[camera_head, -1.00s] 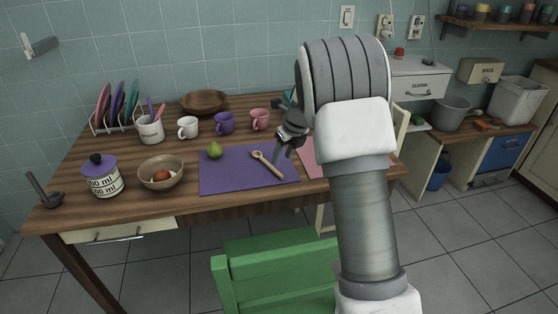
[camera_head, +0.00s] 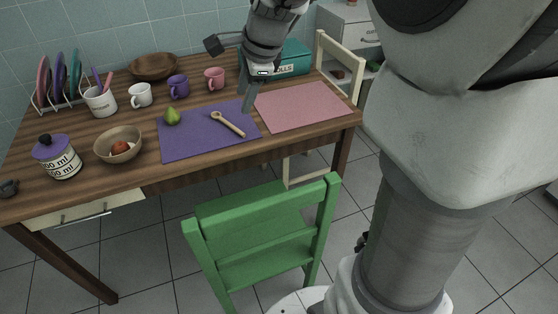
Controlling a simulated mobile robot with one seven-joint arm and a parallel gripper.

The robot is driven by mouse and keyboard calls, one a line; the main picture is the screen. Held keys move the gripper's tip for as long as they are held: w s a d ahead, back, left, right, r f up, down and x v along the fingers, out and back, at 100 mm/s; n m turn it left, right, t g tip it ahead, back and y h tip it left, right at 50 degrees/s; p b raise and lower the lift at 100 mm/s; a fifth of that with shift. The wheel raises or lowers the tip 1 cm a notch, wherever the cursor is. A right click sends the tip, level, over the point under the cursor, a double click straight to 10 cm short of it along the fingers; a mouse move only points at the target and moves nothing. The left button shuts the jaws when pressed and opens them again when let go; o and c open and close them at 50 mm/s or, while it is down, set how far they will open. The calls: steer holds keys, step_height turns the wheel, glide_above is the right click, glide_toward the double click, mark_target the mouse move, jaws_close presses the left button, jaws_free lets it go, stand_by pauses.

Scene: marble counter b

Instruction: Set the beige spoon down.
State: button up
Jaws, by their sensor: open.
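The beige spoon (camera_head: 229,124) lies on the purple placemat (camera_head: 190,146), slanting from upper left to lower right. Its round bowl end is at the upper left and its handle points to the lower right. My gripper (camera_head: 248,104) is open and empty. It hangs above the upper right part of the purple mat, to the upper right of the spoon and apart from it in the picture. Its exact height above the mat is hard to tell.
A green pear (camera_head: 172,116) is on the purple mat. A pink placemat (camera_head: 303,107) lies bare at right. Mugs, a wooden bowl (camera_head: 153,66) and a teal box (camera_head: 291,60) stand behind. A bowl (camera_head: 119,144) is left; a green chair (camera_head: 254,227) stands in front.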

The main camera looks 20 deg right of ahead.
steer(key=s+a+n+t+h, duration=0.1)
steer(key=s+n+h, duration=0.1)
steer(key=s+n, duration=1.7)
steer(key=s, duration=0.3)
steer(key=shift+s+a+r, duration=0.15)
steer(key=shift+s+r, duration=0.05)
steer(key=shift+s, duration=0.1)
step_height(320, 180, up, 15)
steer(key=p, duration=1.5)
